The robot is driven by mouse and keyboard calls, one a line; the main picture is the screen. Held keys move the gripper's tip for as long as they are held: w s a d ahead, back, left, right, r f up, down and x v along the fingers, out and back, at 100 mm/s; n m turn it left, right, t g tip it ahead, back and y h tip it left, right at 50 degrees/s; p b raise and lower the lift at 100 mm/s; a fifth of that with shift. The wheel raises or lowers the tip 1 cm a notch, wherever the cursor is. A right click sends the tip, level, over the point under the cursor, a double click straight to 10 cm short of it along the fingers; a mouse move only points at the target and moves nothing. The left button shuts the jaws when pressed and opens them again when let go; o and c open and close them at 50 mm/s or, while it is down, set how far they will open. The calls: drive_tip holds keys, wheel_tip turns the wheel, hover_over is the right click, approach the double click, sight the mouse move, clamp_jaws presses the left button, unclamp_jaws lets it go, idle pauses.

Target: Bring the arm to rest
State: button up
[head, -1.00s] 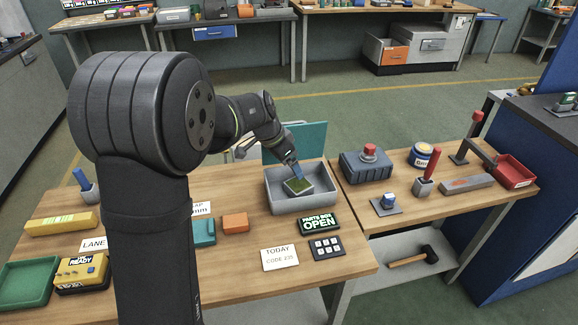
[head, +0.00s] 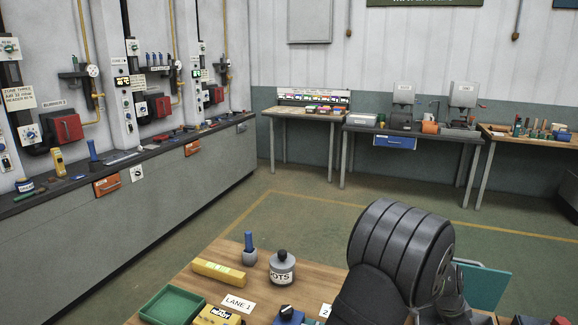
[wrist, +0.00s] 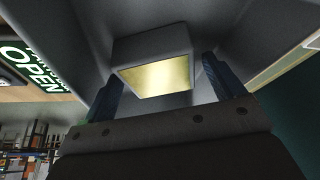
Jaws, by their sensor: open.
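My gripper (wrist: 163,70) shows in the wrist view with its two blue fingers spread apart. A small grey block-like piece (wrist: 150,48) with a pale gold face (wrist: 157,75) sits between and beyond the fingertips; I cannot tell whether a finger touches it. Grey walls of the parts bin (wrist: 240,30) surround it. My arm shows at the lower right of the head view, but the gripper is outside that view.
The sign reading OPEN (wrist: 30,68) is beside the bin in the wrist view. In the head view, the wooden bench holds a green tray (head: 172,306), a yellow bar (head: 218,273), a grey pot (head: 282,268) and a blue-handled tool in a holder (head: 249,250).

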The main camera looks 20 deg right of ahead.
drive_tip(key=shift+r, duration=1.85)
